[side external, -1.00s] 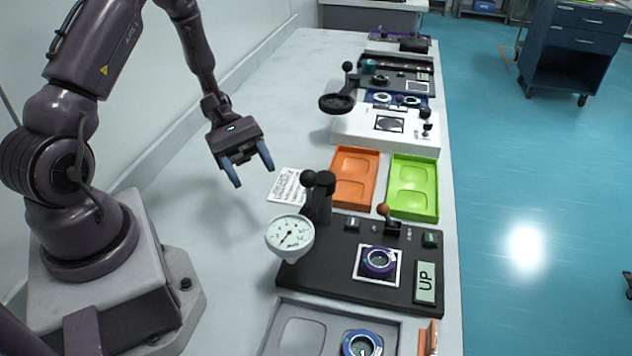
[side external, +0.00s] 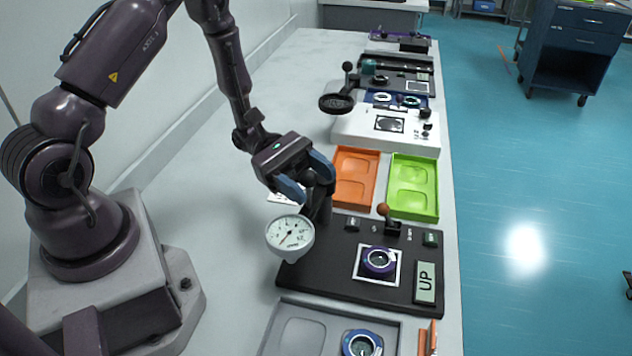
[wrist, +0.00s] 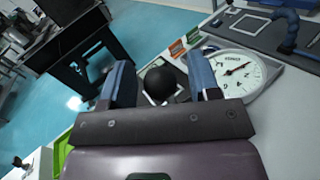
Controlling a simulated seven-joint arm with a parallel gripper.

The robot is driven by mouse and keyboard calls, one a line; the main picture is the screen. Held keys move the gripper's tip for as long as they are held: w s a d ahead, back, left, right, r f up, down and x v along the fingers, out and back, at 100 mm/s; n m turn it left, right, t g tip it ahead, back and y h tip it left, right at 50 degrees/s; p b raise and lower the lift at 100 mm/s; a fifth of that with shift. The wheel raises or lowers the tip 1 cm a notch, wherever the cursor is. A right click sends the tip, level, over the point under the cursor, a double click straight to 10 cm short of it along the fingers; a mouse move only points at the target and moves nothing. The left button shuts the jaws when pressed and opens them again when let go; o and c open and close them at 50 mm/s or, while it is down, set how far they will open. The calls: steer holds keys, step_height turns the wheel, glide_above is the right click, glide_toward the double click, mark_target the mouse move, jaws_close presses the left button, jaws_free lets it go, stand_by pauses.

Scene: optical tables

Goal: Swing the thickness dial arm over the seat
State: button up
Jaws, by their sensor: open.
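The thickness dial (side external: 290,234), a white round gauge, hangs on its arm at the left edge of a black base plate (side external: 340,284). The arm's dark post (side external: 322,208) has a black ball knob, which shows in the wrist view (wrist: 160,82) between my fingers. My gripper (side external: 307,180) is open around the knob; whether the fingers touch it I cannot tell. The seat (side external: 379,262), a purple-ringed round part in a white square, lies on the plate to the right of the dial. The dial is not over it. In the wrist view the dial face (wrist: 234,74) is right of the fingers.
A small lever with a brown ball (side external: 383,210) and a panel marked UP (side external: 426,283) are on the same plate. Orange (side external: 340,200) and green (side external: 428,213) trays stand behind it. A grey tray (side external: 277,332) lies in front. The bench left of the plate is mostly clear.

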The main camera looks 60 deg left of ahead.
steer(key=shift+w+d, duration=0.15)
steer(key=shift+d, duration=0.6)
jaws_close()
steer(key=w+d+n+t+y, duration=0.1)
steer(key=w+n+t+y, duration=0.7)
steer(key=n+t+y, duration=0.4)
steer(key=shift+w+d+t, duration=0.25)
steer(key=shift+d+t, duration=0.1)
steer(key=shift+t, duration=0.55)
